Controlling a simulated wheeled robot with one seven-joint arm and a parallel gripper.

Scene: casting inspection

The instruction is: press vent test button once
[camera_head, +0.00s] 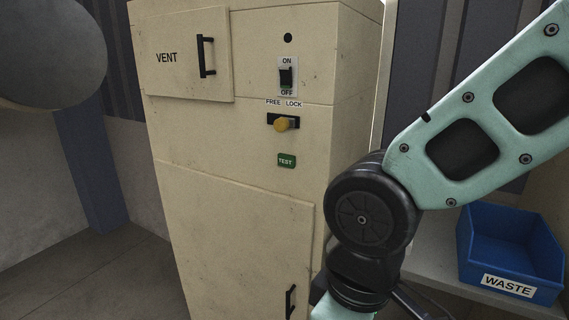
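The vent cabinet (200,140) is a tall cream metal box in the middle of the head view. Its green button marked TEST (287,160) is on the front face, below a yellow knob (286,124) on a plate marked FREE and LOCK. The knob sits toward the middle-right of its plate. Above it is a black rocker switch (286,77) marked ON and OFF. My arm comes in from the right, and its links are beside the cabinet. My gripper is out of the frame, below the bottom edge.
A door marked VENT (180,57) with a black handle (206,56) is shut at upper left. A lower door (240,240) has another handle (290,300). A blue WASTE bin (510,253) stands on a grey surface at right. A large grey round shape (48,50) fills the upper left.

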